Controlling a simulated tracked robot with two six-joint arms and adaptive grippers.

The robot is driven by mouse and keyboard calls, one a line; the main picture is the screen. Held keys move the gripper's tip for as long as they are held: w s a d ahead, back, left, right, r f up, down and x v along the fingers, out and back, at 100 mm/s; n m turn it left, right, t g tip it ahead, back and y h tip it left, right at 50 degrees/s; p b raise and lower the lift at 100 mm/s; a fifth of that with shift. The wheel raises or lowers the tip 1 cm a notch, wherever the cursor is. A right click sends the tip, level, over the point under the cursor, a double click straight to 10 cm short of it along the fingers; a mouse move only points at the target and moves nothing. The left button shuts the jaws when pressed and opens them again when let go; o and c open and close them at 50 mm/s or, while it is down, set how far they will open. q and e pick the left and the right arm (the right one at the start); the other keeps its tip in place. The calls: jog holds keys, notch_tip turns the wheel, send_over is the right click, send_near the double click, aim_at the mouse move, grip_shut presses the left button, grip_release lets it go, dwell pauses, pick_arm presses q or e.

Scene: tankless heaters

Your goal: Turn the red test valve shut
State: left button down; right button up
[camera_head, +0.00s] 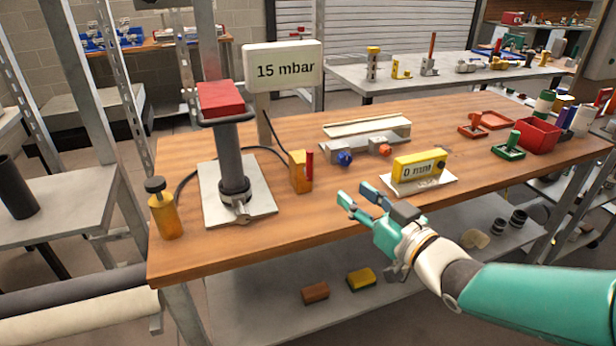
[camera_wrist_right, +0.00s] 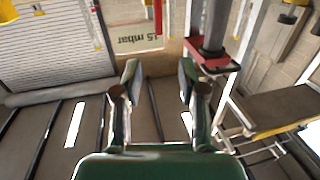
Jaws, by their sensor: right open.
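The likely red test valve is a brass-coloured block (camera_head: 300,173) with an upright red lever (camera_head: 309,166) on its right side, standing on the wooden bench (camera_head: 250,250). A cable or hose runs behind it. The sign (camera_head: 283,69) above reads "15 mbar". My right gripper (camera_head: 354,196) is open and empty, to the right of and nearer than the valve, apart from it. In the right wrist view its two fingers (camera_wrist_right: 158,75) are spread with nothing between them. The sign shows there upside down (camera_wrist_right: 138,40). My left gripper is not in view.
A dark post with a red top (camera_head: 221,98) stands on a plate left of the valve. A brass cylinder (camera_head: 164,214) stands at the bench's left end. A yellow meter (camera_head: 419,167) lies right of the valve; blue (camera_head: 344,158) and orange (camera_head: 385,150) knobs sit behind.

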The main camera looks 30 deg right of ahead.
jog(key=p, duration=0.6)
send_near(312, 159)
jog(key=w+p, duration=0.2)
jog(key=w, duration=0.9)
jog(key=shift+d, duration=0.1)
jog(key=shift+s, duration=0.1)
grip_shut()
